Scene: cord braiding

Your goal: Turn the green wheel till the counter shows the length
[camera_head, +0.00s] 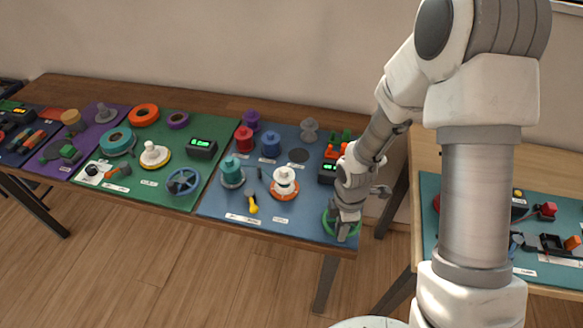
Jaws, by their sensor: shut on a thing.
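The green wheel (327,222) lies at the front right corner of the blue mat (222,203). My gripper (343,236) reaches down over it and is shut on it; the fingers and wrist hide much of the wheel. A dark counter box (325,174) with a small lit green display stands behind the wheel, beside my wrist. My forearm partly covers the box, and the digits are too small to read.
An orange-based white spool (284,182), a teal spool (231,172) and a yellow-handled tool (252,205) are left of my gripper. The green mat (150,196) holds another counter (201,147) and a blue-grey wheel (183,181). A second table stands right, beyond a gap.

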